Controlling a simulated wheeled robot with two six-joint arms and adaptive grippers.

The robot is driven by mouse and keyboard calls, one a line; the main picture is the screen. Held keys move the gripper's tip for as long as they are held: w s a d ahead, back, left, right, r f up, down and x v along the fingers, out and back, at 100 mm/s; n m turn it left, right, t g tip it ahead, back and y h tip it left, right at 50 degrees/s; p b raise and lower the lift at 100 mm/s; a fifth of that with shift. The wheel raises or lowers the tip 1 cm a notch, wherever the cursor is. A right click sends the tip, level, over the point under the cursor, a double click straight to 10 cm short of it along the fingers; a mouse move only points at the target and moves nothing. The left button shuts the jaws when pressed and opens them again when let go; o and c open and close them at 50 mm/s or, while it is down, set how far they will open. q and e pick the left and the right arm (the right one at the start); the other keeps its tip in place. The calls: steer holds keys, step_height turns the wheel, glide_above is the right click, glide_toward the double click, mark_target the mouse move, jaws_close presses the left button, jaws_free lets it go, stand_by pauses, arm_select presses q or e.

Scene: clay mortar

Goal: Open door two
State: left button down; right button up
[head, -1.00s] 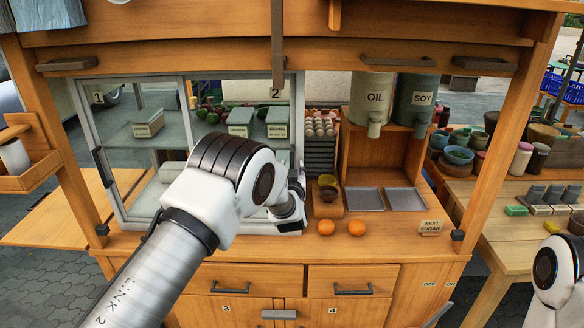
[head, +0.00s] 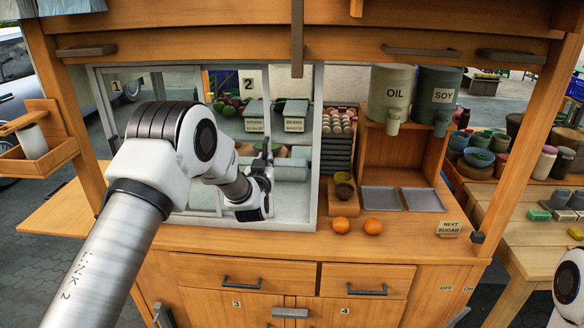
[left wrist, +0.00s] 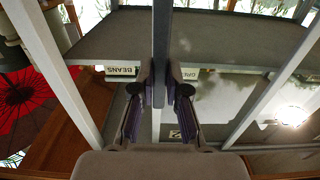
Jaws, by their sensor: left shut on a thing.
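Door two (head: 248,84) is a sliding glass pane with a pale frame and a "2" label, on the display cabinet of the wooden stall. It stands slid to the left, overlapping the area behind door one (head: 115,86). The right part of the cabinet is uncovered. My left gripper (head: 266,172) is at door two's right edge, partly hidden by my own wrist. In the left wrist view, its fingers (left wrist: 160,88) are shut on a dark upright bar (left wrist: 161,40) of the door. My right gripper is out of view; only part of that arm shows at the right edge.
Labelled bins (head: 296,112) sit inside the cabinet. Drawers (head: 240,270) lie below.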

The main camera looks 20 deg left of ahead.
arm_select(q)
steer(key=s+a+b, duration=0.1)
steer(key=s+a, duration=0.2)
steer(key=a, duration=0.8)
steer(key=shift+s+a, duration=0.15)
steer(key=shift+a, duration=0.1)
steer(key=c, duration=1.2)
jaws_free()
steer(key=shift+o, duration=0.2)
steer(key=v, duration=1.2)
